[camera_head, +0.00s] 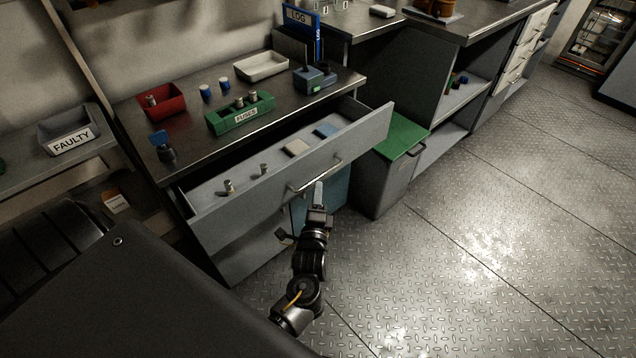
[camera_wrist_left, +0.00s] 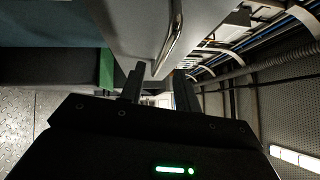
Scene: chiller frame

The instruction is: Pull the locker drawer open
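The grey locker drawer (camera_head: 231,222) under the workbench stands pulled out, with its inside visible from above. Its bar handle (camera_head: 316,176) runs along the front panel. My left gripper (camera_head: 318,190) is just in front of and below the handle in the head view. In the left wrist view, the fingers (camera_wrist_left: 159,84) stand apart with a gap between them. The metal handle (camera_wrist_left: 172,38) shows just past the fingertips, close to the drawer front (camera_wrist_left: 135,28). I cannot tell whether it touches a finger. My right gripper is not in view.
The drawer holds small metal parts, a beige pad (camera_head: 297,147) and a blue pad (camera_head: 326,130). A green-lidded bin (camera_head: 402,136) stands close to its right end. On the bench are a green fuse tray (camera_head: 240,115) and a red bin (camera_head: 163,102). Floor at right is clear.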

